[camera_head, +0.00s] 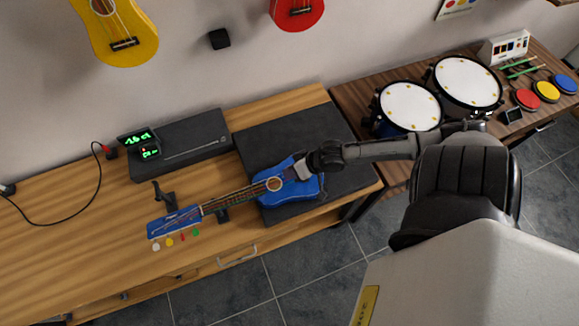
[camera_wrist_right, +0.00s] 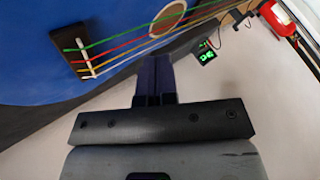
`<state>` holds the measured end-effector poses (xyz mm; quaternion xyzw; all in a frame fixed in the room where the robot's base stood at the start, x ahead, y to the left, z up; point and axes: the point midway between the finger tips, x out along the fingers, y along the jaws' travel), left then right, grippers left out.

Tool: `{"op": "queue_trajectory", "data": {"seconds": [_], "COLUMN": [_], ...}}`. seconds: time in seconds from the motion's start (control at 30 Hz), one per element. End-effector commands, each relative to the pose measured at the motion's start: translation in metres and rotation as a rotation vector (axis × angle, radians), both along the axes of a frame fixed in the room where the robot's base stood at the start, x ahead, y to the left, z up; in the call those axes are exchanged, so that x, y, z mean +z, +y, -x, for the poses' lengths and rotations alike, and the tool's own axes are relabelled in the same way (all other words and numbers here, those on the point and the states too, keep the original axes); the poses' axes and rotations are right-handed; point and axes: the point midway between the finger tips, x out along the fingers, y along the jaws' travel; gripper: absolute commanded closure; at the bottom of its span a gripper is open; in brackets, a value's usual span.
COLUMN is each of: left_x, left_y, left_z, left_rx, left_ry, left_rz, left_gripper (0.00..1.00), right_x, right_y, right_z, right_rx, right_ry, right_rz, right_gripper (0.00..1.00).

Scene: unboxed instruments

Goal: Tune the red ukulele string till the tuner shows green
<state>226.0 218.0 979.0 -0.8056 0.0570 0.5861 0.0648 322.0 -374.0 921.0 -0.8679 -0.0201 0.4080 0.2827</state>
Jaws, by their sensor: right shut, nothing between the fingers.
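The blue ukulele (camera_head: 299,191) lies on a dark mat, its neck pointing left to a blue headstock with white, yellow, red (camera_head: 182,237) and green pegs. In the right wrist view the ukulele's blue body (camera_wrist_right: 30,65) carries green, red (camera_wrist_right: 118,52), yellow and white strings from the bridge (camera_wrist_right: 80,50) past the soundhole. The tuner (camera_head: 139,138) shows green characters and also appears in the right wrist view (camera_wrist_right: 206,55). My right gripper (camera_head: 300,170) is shut and empty over the ukulele's body; its fingertips (camera_wrist_right: 155,57) are close to the strings, contact unclear. My left gripper is out of view.
A long black case (camera_head: 195,135) lies behind the neck, and a small dark stand (camera_head: 163,194) rises near the headstock. Drums (camera_head: 408,106) and coloured pads (camera_head: 545,91) stand on the right table. The left tabletop is mostly clear apart from a cable (camera_head: 65,222).

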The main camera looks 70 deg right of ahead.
Motion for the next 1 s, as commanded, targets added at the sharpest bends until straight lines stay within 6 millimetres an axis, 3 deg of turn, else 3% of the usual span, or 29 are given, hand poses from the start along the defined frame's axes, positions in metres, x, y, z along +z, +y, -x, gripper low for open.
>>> {"op": "queue_trajectory", "data": {"seconds": [1.0], "left_x": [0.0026], "left_y": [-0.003], "left_z": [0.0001], "left_rx": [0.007], "left_ry": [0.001], "left_rz": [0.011], "left_gripper": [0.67], "right_x": [-0.0088], "right_y": [-0.0001], "right_z": [0.0], "right_rx": [0.0], "right_ry": [0.0], "right_rz": [0.0], "right_gripper": [1.0]}}
